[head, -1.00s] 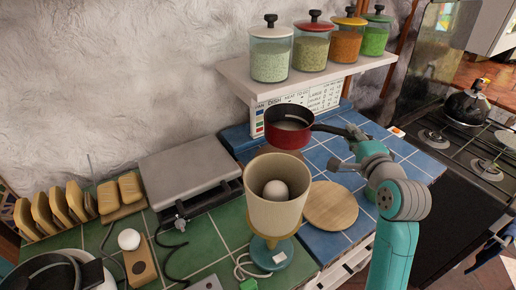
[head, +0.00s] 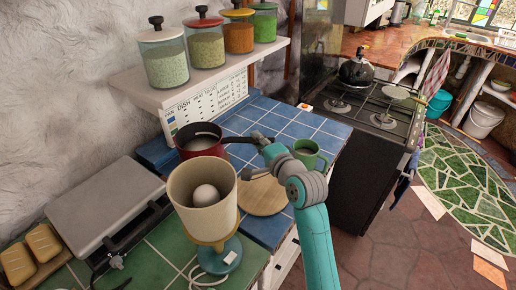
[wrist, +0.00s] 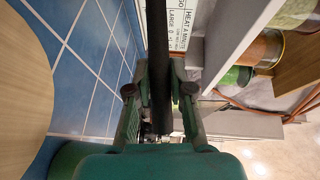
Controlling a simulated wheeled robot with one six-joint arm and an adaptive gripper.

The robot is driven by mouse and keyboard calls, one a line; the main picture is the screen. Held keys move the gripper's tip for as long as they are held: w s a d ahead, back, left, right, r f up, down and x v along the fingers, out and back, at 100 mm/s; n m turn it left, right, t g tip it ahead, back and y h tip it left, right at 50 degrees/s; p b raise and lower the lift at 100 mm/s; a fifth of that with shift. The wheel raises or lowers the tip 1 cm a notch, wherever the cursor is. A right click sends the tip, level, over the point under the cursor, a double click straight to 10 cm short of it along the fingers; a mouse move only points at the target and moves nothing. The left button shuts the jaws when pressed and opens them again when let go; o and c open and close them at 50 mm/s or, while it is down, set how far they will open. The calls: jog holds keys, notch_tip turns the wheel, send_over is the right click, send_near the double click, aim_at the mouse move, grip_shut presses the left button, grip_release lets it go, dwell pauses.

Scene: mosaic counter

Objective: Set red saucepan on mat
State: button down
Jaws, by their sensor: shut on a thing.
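The red saucepan (head: 190,153) is at the back of the blue-tiled counter in the head view, partly hidden by the lamp in front of it. Its dark handle points right to my gripper (head: 262,143). In the wrist view the handle (wrist: 160,60) runs between the two fingers of my gripper (wrist: 160,92), which is shut on it. The pan looks upright; whether its base touches the counter is hidden. The round wooden mat (head: 263,197) lies bare on the blue tiles, in front and to the right of the pan. It also shows at the left of the wrist view (wrist: 25,70).
A beige lamp (head: 203,205) stands just left of the mat. A green mug (head: 307,153) stands right of my gripper. A shelf (head: 215,72) with several jars overhangs the back. A grey appliance (head: 85,205) is at left; a stove (head: 365,105) is beyond the counter's right end.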

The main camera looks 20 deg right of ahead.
jog(key=shift+f, duration=1.35)
jog(key=c, duration=1)
grip_release()
jog(key=shift+f, duration=0.1)
jog(key=shift+c, duration=0.2)
jog(key=shift+s, duration=0.1)
jog(key=s+d+r, duration=0.1)
jog(key=s+d, duration=0.1)
jog(key=s, duration=0.9)
jog(key=shift+s+r, duration=0.25)
jog(key=shift+s, duration=0.05)
